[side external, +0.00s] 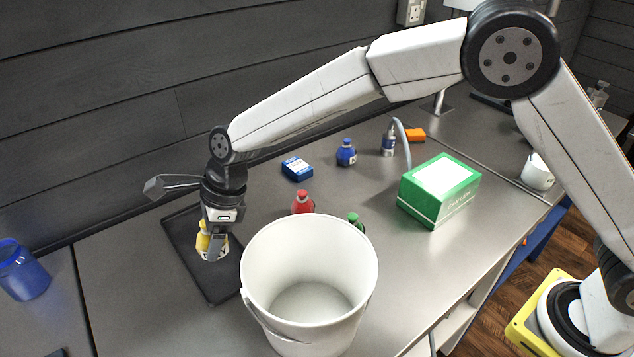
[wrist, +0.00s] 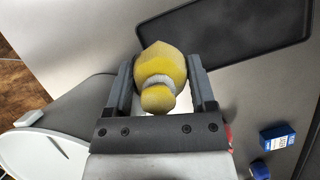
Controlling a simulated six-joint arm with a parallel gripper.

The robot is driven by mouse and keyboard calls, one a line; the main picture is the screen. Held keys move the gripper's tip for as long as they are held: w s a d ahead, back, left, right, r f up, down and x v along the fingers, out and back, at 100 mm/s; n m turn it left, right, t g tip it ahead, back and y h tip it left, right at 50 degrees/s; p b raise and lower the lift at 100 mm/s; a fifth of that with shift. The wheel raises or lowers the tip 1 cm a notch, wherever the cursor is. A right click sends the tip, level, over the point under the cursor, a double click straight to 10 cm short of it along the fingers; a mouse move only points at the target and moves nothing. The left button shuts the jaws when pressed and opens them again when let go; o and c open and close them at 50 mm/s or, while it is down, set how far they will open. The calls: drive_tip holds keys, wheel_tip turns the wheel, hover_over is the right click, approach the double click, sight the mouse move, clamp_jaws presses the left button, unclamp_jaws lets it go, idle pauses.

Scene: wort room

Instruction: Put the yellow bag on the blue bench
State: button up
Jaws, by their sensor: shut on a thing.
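My gripper (side external: 213,238) points down over the dark tray and is shut on a yellow bottle-shaped thing (side external: 203,243). In the wrist view the yellow thing (wrist: 163,66) sits between both fingers of my gripper (wrist: 166,82). It has a rounded body, a pale band at its neck and a round yellow top. I cannot tell if its base touches the tray. No other yellow bag shows. A blue surface (side external: 538,238), perhaps the blue bench, shows in part at the right below the grey counter; the counter and my arm hide much of it.
The dark tray (side external: 181,243) lies left of a large white bucket (side external: 310,260). Red (side external: 303,203), green (side external: 356,221) and blue (side external: 346,153) bottles, a blue box (side external: 297,169) and a green box (side external: 438,191) stand on the counter. A blue cup (side external: 22,270) is far left.

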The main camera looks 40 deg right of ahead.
drive_tip(key=w+d+m+t+h, duration=0.1)
drive_tip(key=w+d+m, duration=0.25)
drive_tip(key=d, duration=1.05)
drive_tip(key=w+d+m+t, duration=0.1)
drive_tip(key=w+d+m, duration=0.3)
drive_tip(key=d, duration=1.1)
drive_tip(key=w+d+m+t+h, duration=0.1)
drive_tip(key=w+d+m, duration=0.3)
drive_tip(key=d, duration=1)
drive_tip(key=s+d+m+h, duration=0.1)
drive_tip(key=s+d+m, duration=0.1)
drive_tip(key=d, duration=0.9)
drive_tip(key=s+d+m+h, duration=0.1)
drive_tip(key=s+d, duration=0.2)
drive_tip(key=d, duration=0.7)
drive_tip(key=s+d+m+h, duration=0.1)
drive_tip(key=s+d+m, duration=0.2)
drive_tip(key=s+d, duration=0.5)
drive_tip(key=s+d+m+h, duration=0.1)
drive_tip(key=s+d+m, duration=0.2)
drive_tip(key=s+d, duration=0.55)
drive_tip(key=shift+n, duration=0.35)
drive_tip(key=shift+d+x, duration=0.2)
drive_tip(key=shift+x, duration=0.9)
drive_tip(key=shift+d+x, duration=0.2)
drive_tip(key=shift+x, duration=0.95)
drive_tip(key=shift+d+x, duration=0.25)
drive_tip(key=shift+x, duration=0.85)
drive_tip(key=shift+f, duration=1.75)
drive_tip(key=shift+f, duration=0.15)
